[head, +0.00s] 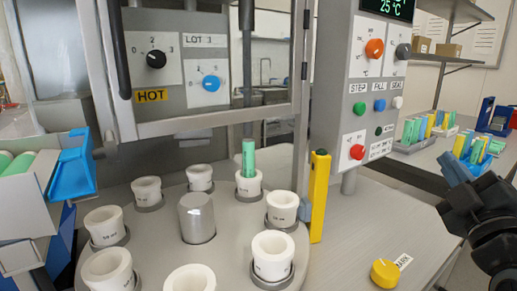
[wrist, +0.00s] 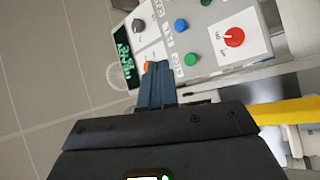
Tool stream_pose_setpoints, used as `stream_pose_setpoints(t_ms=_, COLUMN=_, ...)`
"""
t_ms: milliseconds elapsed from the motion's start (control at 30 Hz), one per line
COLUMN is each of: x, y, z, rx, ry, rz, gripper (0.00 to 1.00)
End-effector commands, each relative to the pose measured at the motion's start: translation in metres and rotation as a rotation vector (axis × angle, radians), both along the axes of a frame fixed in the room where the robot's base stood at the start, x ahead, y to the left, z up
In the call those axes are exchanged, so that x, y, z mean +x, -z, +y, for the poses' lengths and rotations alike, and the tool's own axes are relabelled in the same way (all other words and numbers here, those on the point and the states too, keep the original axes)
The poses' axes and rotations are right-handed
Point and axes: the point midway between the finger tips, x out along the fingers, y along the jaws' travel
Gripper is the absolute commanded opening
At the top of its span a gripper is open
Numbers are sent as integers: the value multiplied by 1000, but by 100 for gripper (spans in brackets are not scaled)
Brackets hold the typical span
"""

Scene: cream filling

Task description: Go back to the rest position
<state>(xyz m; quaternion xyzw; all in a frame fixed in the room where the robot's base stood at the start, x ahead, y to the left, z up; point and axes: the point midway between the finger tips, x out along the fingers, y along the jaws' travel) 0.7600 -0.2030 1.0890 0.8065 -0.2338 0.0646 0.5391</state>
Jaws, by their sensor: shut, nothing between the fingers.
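My gripper (head: 457,177) is at the right side of the head view, above the counter and to the right of the control panel (head: 362,95). Its blue fingers are together and nothing is held; they also show closed in the wrist view (wrist: 157,84). In the wrist view the control panel (wrist: 190,62) lies beyond the fingers, with a red knob, a green button and a blue button. A green tube (head: 248,158) stands upright in a white cup (head: 249,184) on the round carousel (head: 168,236), apart from my gripper.
Several white cups stand around the carousel's metal hub (head: 197,218). A yellow post (head: 319,196) rises beside it. A yellow knob (head: 384,273) sits on the front counter. A blue bin (head: 72,166) is at left. Coloured tubes in trays (head: 425,143) stand on the back right bench.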

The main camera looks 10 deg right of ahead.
Motion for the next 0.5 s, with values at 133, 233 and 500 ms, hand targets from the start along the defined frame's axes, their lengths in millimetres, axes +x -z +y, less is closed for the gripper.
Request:
stream_pose_setpoints(t_ms=133, x=-10, y=27, z=17, rx=73, ry=-35, rz=20, gripper=0)
stream_pose_setpoints(t_ms=233, x=-20, y=48, z=30, rx=140, ry=-63, rz=35, gripper=0)
stream_pose_setpoints(t_ms=500, x=-75, y=121, z=85, rx=400, ry=-164, rz=98, gripper=0)
